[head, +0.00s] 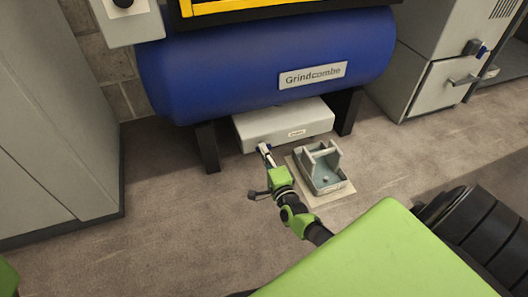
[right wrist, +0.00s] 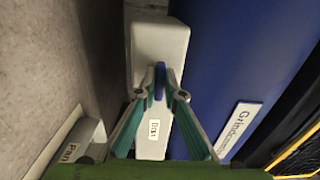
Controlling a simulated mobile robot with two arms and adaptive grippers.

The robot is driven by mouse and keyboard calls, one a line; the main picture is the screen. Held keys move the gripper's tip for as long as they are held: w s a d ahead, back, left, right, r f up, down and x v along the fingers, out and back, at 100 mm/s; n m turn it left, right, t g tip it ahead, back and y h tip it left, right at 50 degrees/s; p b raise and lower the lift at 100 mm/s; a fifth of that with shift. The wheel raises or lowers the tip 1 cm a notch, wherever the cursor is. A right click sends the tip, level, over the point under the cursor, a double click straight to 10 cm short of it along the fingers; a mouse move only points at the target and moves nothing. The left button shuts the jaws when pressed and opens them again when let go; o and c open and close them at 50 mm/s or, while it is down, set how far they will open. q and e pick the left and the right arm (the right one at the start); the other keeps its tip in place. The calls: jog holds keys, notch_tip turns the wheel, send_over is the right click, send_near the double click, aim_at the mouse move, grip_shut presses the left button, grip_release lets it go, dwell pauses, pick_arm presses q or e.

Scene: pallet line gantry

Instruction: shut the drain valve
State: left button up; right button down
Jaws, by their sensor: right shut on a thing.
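The drain valve shows as a small blue handle (right wrist: 159,82) in the right wrist view, in front of a white box (right wrist: 158,45) under the blue tank. My right gripper (right wrist: 160,96) has its fingertips on both sides of this handle and is shut on it. In the head view the gripper (head: 266,153) reaches low to the front edge of the white box (head: 285,122), with a bit of blue at its tips. The valve's body is hidden, and I cannot tell how far the handle is turned. My left gripper is not in view.
The blue tank (head: 265,60) marked Grindcombe stands on dark legs above the box. A grey pan (head: 325,180) sits on the floor just right of my gripper. Grey cabinets stand left (head: 50,130) and right (head: 440,88). The floor to the left of my gripper is clear.

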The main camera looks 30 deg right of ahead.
jog(key=c, duration=2.1)
grip_release()
jog(key=shift+c, duration=0.2)
jog(key=v, duration=0.7)
jog(key=shift+s, duration=0.25)
